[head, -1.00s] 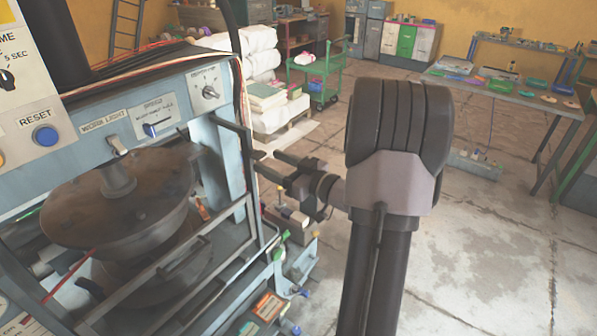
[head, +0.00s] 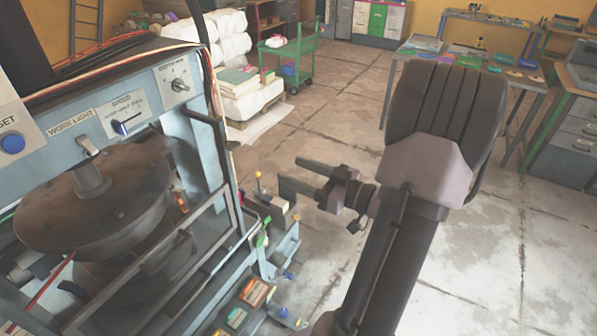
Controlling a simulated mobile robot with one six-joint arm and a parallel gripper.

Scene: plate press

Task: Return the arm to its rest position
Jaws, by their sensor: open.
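My gripper (head: 296,175) is in the middle of the head view, at the end of my dark arm (head: 430,150). Its two fingers point left toward the press and stand apart, with nothing between them. The plate press (head: 120,180) fills the left side, with a round dark platen (head: 95,205) inside its frame. A visible gap of floor lies between the press frame and my gripper in the picture.
A low shelf with small coloured items (head: 245,300) juts out from the press below my gripper. A green cart (head: 295,58) and white wrapped bales (head: 222,40) stand behind. A workbench (head: 470,65) stands at the back right. The concrete floor on the right is clear.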

